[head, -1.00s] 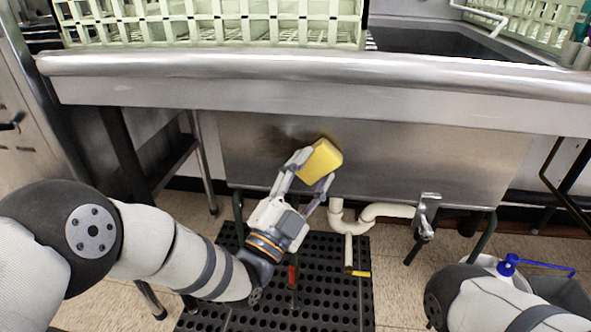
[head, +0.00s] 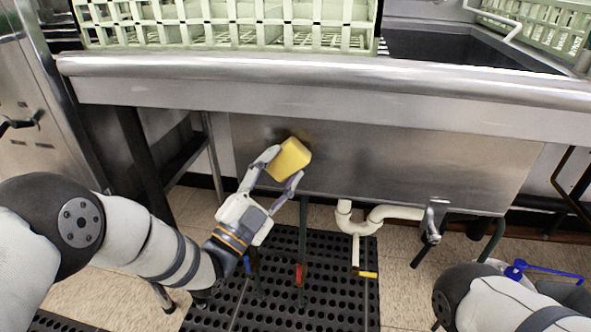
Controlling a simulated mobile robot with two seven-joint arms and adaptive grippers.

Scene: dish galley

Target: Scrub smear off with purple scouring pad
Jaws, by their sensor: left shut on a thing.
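My left gripper (head: 277,174) is shut on a yellow block-shaped pad (head: 290,159), held between its two fingers. No purple face of the pad shows; its far side is hidden. The pad is up against or very near the steel sink front (head: 420,160); I cannot tell whether it touches. A faint dark brownish smear (head: 276,133) shows on the steel just above the pad, partly hidden by it. My right arm comes in at the lower right, but its gripper is out of view.
Pale green dish racks (head: 230,25) stand on the counter above its rounded steel edge (head: 330,75). White drain pipes (head: 375,218) and a metal lever valve (head: 433,218) hang below the sink. A perforated black mat (head: 330,285) covers the floor. A blue-topped container (head: 516,270) stands lower right.

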